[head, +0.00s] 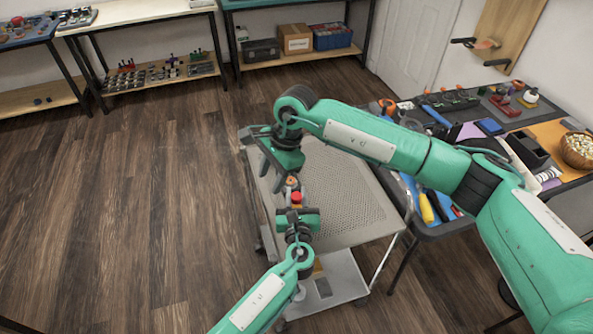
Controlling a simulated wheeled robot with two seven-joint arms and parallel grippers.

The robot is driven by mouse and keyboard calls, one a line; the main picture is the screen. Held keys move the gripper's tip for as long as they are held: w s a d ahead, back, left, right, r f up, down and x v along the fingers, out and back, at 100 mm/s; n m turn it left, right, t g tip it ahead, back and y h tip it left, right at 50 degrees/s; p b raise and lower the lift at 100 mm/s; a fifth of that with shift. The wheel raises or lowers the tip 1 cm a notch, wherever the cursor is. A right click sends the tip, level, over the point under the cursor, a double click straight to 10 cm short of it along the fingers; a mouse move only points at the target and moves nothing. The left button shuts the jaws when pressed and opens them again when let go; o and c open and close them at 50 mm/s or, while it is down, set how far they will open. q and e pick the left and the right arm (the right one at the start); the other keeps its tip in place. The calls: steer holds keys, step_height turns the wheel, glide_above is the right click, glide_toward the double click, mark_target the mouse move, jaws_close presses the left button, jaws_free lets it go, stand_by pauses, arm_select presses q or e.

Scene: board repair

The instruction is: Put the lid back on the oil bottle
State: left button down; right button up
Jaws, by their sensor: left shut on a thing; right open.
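A small red piece (296,197) shows at the front of my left gripper (297,209), over the left side of the grey cart. The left gripper is shut on it, and its jaws hide the lower part. Just behind it is a small round brownish thing (291,182), close to or touching the red piece. I cannot tell which of the two is the oil bottle and which is the lid. My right gripper (271,177) reaches in from the right above the cart's left edge. It is open, its dark fingers point down, and it looks empty, to the left of the brownish thing.
The cart's perforated top (345,205) is bare on the right. A crowded workbench (460,133) with tools and a bowl (578,150) stands at the right. Shelving with a cardboard box (295,39) is at the back. The wooden floor (140,210) at left is clear.

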mark_target(297, 196)
arm_select(q)
steer(key=shift+s+f, duration=0.1)
steer(key=shift+f, duration=0.25)
arm_select(e)
steer(key=d+h, duration=0.1)
steer(key=d, duration=0.1)
steer(key=w+d+t+h, duration=0.1)
steer(key=d, duration=0.1)
steer(key=w+d+f+h, duration=0.1)
steer(key=d, duration=0.1)
steer(key=shift+n+h, duration=0.3)
steer(key=shift+f, duration=3.95)
